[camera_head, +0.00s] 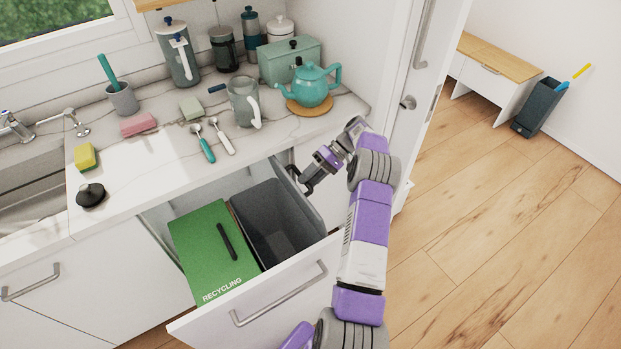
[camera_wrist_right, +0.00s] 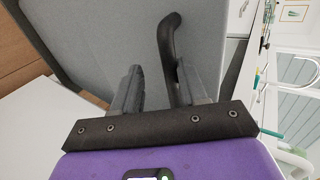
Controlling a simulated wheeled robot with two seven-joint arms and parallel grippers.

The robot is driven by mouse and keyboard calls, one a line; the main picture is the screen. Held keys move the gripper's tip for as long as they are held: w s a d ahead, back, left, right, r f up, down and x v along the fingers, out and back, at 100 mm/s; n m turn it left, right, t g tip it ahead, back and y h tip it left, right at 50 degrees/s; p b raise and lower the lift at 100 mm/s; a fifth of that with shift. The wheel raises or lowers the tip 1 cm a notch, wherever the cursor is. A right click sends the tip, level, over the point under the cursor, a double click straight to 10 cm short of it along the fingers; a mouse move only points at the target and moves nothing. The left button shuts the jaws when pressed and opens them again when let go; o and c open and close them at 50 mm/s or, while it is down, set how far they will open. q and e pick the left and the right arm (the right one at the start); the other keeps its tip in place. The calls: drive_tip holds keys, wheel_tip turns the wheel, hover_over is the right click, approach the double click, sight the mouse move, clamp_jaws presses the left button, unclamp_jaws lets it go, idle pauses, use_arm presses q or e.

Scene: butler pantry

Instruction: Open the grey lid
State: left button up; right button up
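The grey lid (camera_head: 298,203) stands raised along the right side of the open grey bin (camera_head: 262,222) in the pulled-out drawer. My right gripper (camera_head: 312,178) is on the right of the lid, by its outer face. In the right wrist view, the lid's grey panel (camera_wrist_right: 105,45) fills the upper left, and its black curved handle (camera_wrist_right: 168,42) reaches down to my right gripper (camera_wrist_right: 163,85). The fingers are apart, with the handle's lower end between them, close to the right finger. I cannot tell whether they touch it. My left gripper is not in view.
A closed green recycling lid (camera_head: 205,250) with a black handle lies left of the grey bin. The drawer front (camera_head: 270,305) has a metal handle. The counter above holds a teapot (camera_head: 312,84), a glass jug (camera_head: 243,103) and brushes. Open wood floor lies right.

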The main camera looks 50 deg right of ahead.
drive_tip(key=shift+r, duration=0.2)
wheel_tip(320, 180, up, 10)
drive_tip(key=p, duration=0.2)
drive_tip(key=shift+p, duration=0.4)
idle(0.3)
